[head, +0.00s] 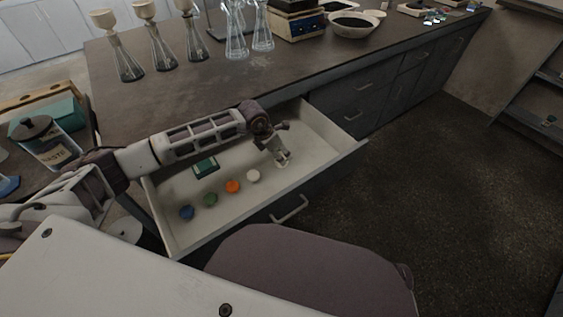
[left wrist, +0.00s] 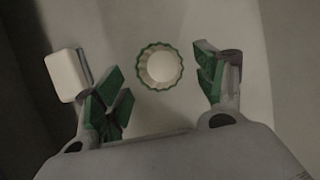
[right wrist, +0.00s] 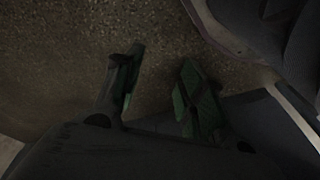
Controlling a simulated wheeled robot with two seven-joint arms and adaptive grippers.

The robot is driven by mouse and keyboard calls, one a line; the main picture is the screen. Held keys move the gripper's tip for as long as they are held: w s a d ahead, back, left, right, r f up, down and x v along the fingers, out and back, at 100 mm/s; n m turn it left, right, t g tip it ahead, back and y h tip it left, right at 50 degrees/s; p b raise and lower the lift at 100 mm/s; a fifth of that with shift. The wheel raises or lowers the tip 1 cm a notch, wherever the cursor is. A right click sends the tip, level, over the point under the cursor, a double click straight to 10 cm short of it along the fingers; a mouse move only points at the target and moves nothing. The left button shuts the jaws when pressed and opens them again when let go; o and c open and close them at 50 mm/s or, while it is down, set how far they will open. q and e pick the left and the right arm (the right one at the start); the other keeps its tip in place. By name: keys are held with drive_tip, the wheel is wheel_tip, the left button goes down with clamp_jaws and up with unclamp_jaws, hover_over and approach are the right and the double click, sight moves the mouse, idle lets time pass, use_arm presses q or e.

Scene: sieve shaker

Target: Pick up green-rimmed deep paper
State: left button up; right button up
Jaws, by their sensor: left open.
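The green-rimmed deep paper (left wrist: 160,66) is a round, fluted white cup with a green edge, seen from above in the left wrist view. It stands on the pale drawer floor, between and just beyond the fingertips of my left gripper. My left gripper (head: 283,157) is open and empty, pointing down into the open drawer (head: 320,135). In the head view the paper is hard to make out by the gripper. My right gripper (right wrist: 160,82) has its fingers apart with nothing between them, above the dark speckled floor.
A white block (left wrist: 68,75) lies beside the left finger. In the drawer are a white disc (head: 253,176), an orange disc (head: 232,186), a green disc (head: 210,199), a blue disc (head: 187,212) and a green box (head: 205,166). Drawer walls surround the gripper. Glass flasks stand on the bench above.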

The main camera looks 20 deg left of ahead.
use_arm(q)
drive_tip(key=b+x, duration=0.1)
drive_tip(key=x, duration=0.2)
drive_tip(key=shift+w+f, duration=0.15)
drive_tip(key=shift+f, duration=0.2)
drive_tip(key=shift+d+f, duration=0.1)
drive_tip(key=shift+f, duration=0.05)
use_arm(e)
drive_tip(key=shift+a+r, duration=0.2)
drive_tip(key=shift+r, duration=0.65)
use_arm(q)
drive_tip(key=shift+c, duration=0.4)
use_arm(e)
drive_tip(key=shift+w, duration=0.1)
use_arm(q)
drive_tip(key=c, duration=0.7)
use_arm(e)
drive_tip(key=shift+w, duration=0.3)
